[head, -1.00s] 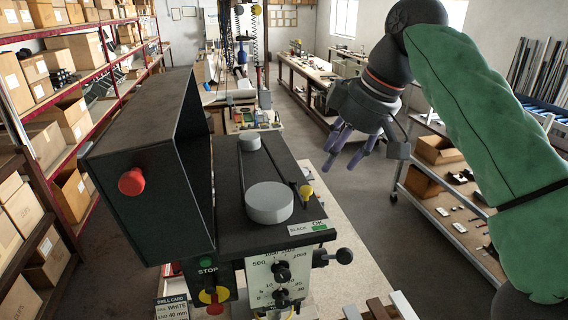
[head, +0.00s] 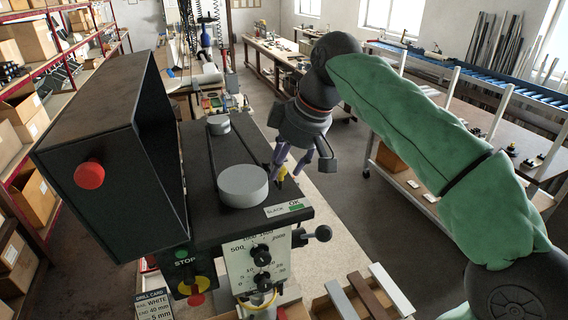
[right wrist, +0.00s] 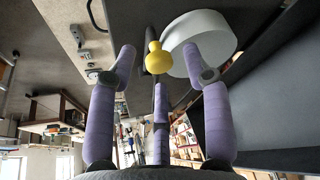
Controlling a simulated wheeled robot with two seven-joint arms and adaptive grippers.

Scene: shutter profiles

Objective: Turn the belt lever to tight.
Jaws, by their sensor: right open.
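The belt lever (head: 282,172) has a yellow knob and sits at the right edge of the drill head's top, beside the large grey pulley (head: 243,185). My right gripper (head: 296,166) has purple fingers and is open, right by the knob. In the right wrist view the yellow knob (right wrist: 158,58) shows between the spread fingers, with the pale pulley (right wrist: 200,45) behind it. I cannot tell whether a finger touches the knob. A SLACK / OK label (head: 284,208) is on the front edge of the top. My left gripper is out of view.
The raised dark belt cover (head: 110,150), with a red knob (head: 89,175), stands left of the pulleys. Below are a dial panel (head: 258,268), a STOP switch (head: 190,275) and a black ball handle (head: 318,233). Profile pieces (head: 366,297) lie at the front right.

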